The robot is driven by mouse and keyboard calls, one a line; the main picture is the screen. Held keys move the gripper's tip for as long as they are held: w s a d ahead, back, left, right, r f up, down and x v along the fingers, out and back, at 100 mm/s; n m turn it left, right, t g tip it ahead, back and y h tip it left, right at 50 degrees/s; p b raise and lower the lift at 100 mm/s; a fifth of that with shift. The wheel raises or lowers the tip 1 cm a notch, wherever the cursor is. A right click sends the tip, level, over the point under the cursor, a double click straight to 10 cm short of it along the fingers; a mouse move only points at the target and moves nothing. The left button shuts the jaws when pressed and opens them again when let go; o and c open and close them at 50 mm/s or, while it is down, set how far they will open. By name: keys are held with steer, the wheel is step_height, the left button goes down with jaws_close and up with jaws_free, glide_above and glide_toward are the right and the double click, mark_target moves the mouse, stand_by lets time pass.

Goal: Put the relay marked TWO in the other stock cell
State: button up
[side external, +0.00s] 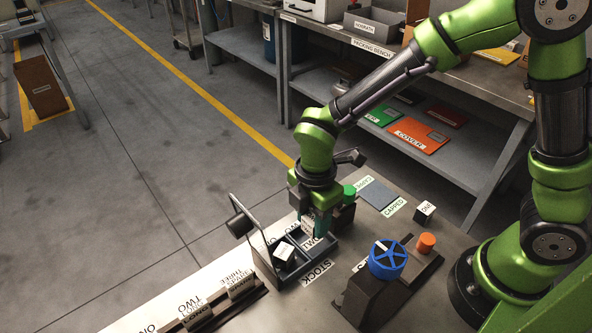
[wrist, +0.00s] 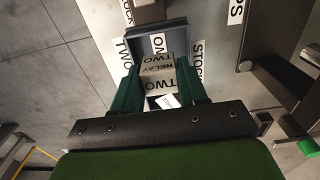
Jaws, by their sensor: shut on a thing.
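The dark two-cell stock tray (side external: 268,271) lies on the bench beside the STOCK label. In the side external view my gripper (side external: 318,224) is low over the tray's right part, pointing down. In the wrist view my gripper (wrist: 158,82) has its green fingers shut on a grey block marked RELAY TWO (wrist: 160,72). Whether its underside touches the cell floor is hidden. A small dark block with a white label (side external: 285,252) sits tilted in the tray's left part; its mark is too small to read.
A blue handwheel (side external: 387,258) on a dark block and an orange cap (side external: 426,242) are to the right. A block marked ONE (side external: 425,210) stands farther back. A green round part (side external: 349,193) is close beside my gripper.

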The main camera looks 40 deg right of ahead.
mark_target(312, 231)
steer(key=shift+f, duration=1.9)
steer(key=shift+f, duration=0.15)
steer(key=o, duration=0.8)
